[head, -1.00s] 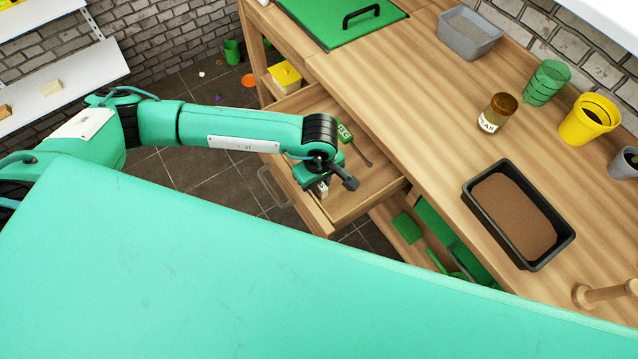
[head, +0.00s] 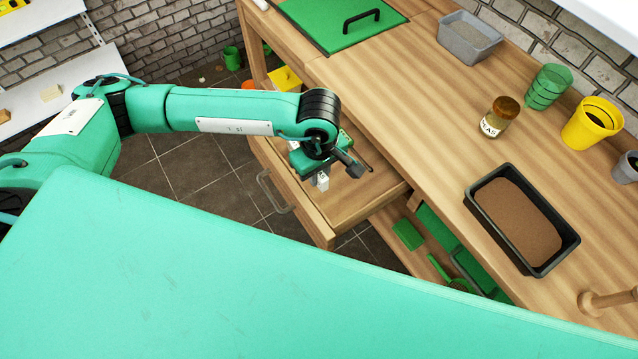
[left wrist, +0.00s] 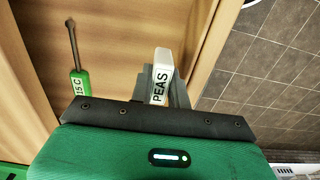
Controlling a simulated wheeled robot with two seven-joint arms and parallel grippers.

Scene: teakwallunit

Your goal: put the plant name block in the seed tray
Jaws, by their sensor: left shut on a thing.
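The plant name block is a small white block lettered PEAS (left wrist: 161,78); it also shows in the head view (head: 322,183) under my left gripper. My left gripper (left wrist: 160,88) is shut on this block and holds it over the open wooden drawer (head: 352,203). In the head view the wrist hides part of the gripper. The seed tray is a black tray (head: 494,236) filled with brown soil on the wooden bench, to the right of the gripper. My right gripper is not in view.
A green-handled tool marked 15 C (left wrist: 80,84) lies in the drawer. On the bench (head: 420,120) stand a labelled jar (head: 497,118), a grey tub (head: 468,40), green pots (head: 548,87) and a yellow pot (head: 592,123). Bench top left of the tray is clear.

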